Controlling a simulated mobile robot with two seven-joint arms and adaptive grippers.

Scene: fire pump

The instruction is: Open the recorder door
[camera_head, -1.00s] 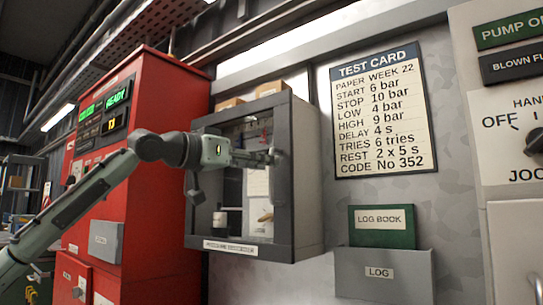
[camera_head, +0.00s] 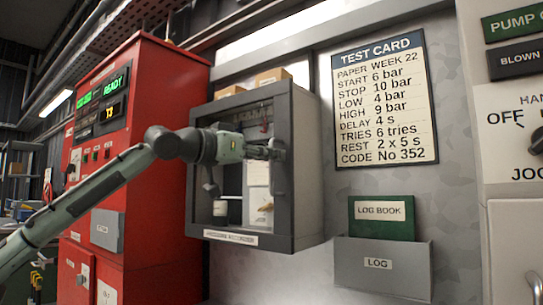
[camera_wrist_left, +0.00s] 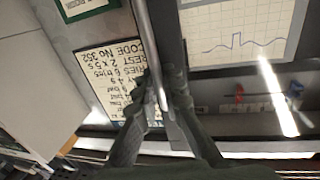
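The recorder (camera_head: 305,165) is a grey wall box with a glazed front door (camera_head: 228,180) and a "pressure recorder" label below. The door looks closed in its frame. A grey bar handle (camera_head: 279,178) stands upright along the door's right side. My left gripper (camera_head: 272,151) is at that handle. In the left wrist view the two fingers (camera_wrist_left: 161,88) close in on either side of the handle bar (camera_wrist_left: 143,25) and appear to grip it. Chart paper with a trace (camera_wrist_left: 235,30) shows behind the glass there. My right gripper is in neither view.
A red pump cabinet (camera_head: 160,130) with lit displays stands left of the recorder. A test card (camera_head: 384,100), a green log book (camera_head: 381,213) and its grey holder (camera_head: 380,280) are on the wall to the right. Small boxes (camera_head: 272,77) sit on top of the recorder.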

